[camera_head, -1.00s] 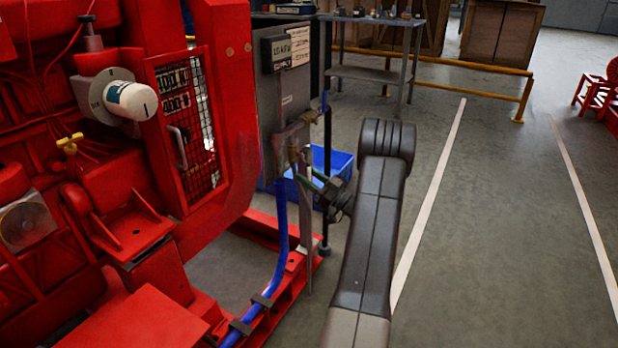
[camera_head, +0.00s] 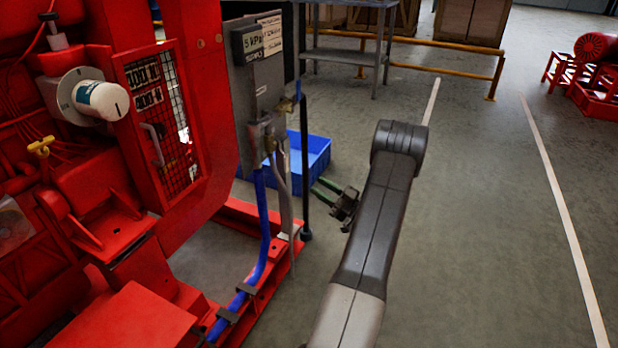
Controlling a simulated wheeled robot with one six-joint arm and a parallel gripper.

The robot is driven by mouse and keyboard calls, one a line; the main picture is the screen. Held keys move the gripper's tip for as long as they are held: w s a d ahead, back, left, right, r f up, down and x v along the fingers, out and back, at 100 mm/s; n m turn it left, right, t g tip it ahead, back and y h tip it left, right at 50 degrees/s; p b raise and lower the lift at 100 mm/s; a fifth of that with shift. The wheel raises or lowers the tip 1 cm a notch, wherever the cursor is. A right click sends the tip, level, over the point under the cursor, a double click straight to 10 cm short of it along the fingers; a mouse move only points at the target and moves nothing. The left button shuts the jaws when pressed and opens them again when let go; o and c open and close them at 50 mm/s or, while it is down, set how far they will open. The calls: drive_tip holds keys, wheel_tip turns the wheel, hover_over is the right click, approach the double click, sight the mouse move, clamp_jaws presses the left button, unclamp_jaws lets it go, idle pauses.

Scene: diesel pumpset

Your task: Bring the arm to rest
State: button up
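My arm (camera_head: 380,215) rises from the bottom of the view and bends over at its dark elbow. My gripper (camera_head: 314,184) shows to the left of the arm. Its two thin green fingers point left and stand apart, with nothing seen between them. It is to the right of the black post (camera_head: 304,170) and the grey panel (camera_head: 257,80) with its brass tap (camera_head: 270,140). A gap shows between the fingers and the tap.
The red pumpset (camera_head: 205,110) fills the left side, with a blue hose (camera_head: 262,230) along its red base rail (camera_head: 262,300). A blue crate (camera_head: 318,152) stands behind the post. A metal table (camera_head: 345,57) and yellow rail (camera_head: 450,45) stand behind.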

drive_tip(key=shift+s+d+f, duration=0.15)
drive_tip(key=shift+d+f, duration=0.05)
drive_tip(key=shift+d, duration=0.2)
